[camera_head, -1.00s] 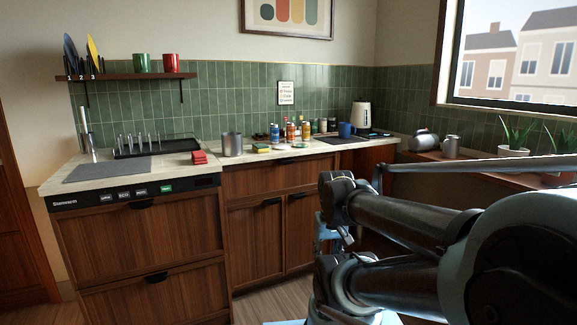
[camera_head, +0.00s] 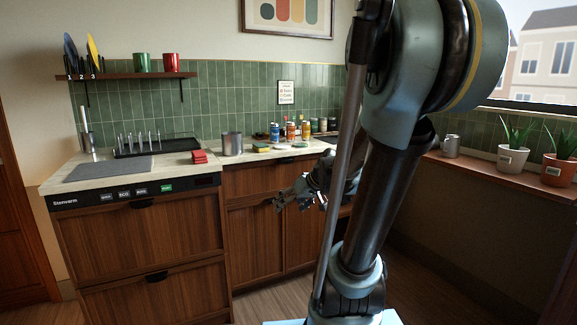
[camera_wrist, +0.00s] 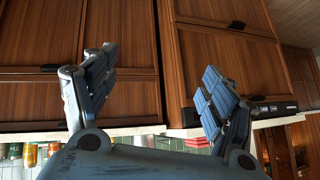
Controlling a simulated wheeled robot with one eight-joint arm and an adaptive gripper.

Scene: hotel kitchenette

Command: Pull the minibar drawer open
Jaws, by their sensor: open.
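The wooden drawer unit under the left counter has an upper drawer front (camera_head: 130,240) with a dark handle (camera_head: 141,204) and a lower front (camera_head: 160,300) with its own handle (camera_head: 155,277). Both fronts look shut. No label reads minibar, so I cannot tell which front is the minibar drawer. My gripper (camera_head: 281,198) is in front of the middle cabinet, to the right of these drawers, and holds nothing. In the wrist view, which looks upside down, its two fingers (camera_wrist: 160,68) are spread, with cabinet fronts beyond and dark handles (camera_wrist: 236,25) apart from them.
The middle cabinet (camera_head: 255,235) has a shallow front above two doors. The counter (camera_head: 180,163) carries a dish rack (camera_head: 150,150), a red cloth stack (camera_head: 199,158), a metal cup (camera_head: 232,144) and several cans. A window ledge with plants (camera_head: 512,160) is at right. Floor shows before the cabinets.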

